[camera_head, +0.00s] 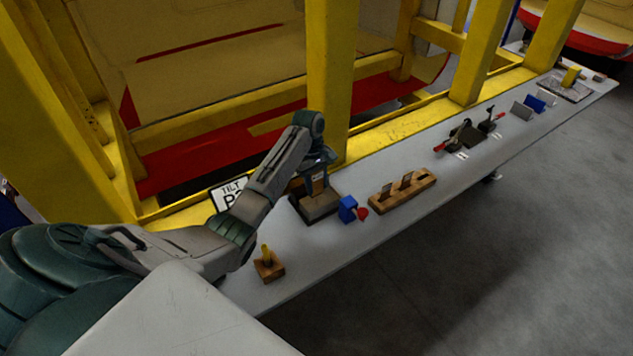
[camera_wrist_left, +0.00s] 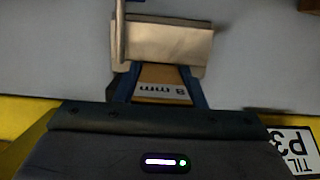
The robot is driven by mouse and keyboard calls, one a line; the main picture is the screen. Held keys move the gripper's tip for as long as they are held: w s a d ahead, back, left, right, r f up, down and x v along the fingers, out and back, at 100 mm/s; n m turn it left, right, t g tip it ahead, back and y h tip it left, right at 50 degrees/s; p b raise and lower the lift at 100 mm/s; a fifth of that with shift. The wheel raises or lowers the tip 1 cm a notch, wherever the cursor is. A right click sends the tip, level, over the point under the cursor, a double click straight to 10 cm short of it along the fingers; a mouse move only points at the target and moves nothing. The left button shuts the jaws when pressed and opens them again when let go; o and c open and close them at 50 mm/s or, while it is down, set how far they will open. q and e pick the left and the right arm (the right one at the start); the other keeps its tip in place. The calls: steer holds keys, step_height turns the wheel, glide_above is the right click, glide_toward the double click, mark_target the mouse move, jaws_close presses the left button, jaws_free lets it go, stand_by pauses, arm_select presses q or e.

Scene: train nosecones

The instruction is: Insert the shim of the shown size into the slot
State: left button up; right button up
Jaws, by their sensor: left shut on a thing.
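My left gripper (camera_head: 317,184) is over the grey slotted block (camera_head: 316,208) on the bench. In the left wrist view its two blue fingers (camera_wrist_left: 160,88) are shut on a tan shim (camera_wrist_left: 162,76) labelled "8 mm". The shim's far end meets the near edge of the block, which shows beige-grey in that view (camera_wrist_left: 172,42). I cannot tell how deep the shim sits in the slot, as its tip is hidden. The shim also shows small in the head view (camera_head: 318,178). My right gripper is not in view.
A wooden rack (camera_head: 405,198) with several upright shims stands right of the block. A blue piece with a red knob (camera_head: 348,208) is between them. A small wooden block with a yellow peg (camera_head: 268,266) is nearer. A sign (camera_head: 228,195) and yellow posts (camera_head: 334,70) stand behind.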

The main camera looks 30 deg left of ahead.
arm_select(q)
steer(key=shift+f, duration=0.65)
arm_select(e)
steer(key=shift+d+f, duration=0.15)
arm_select(q)
steer(key=o, duration=1.3)
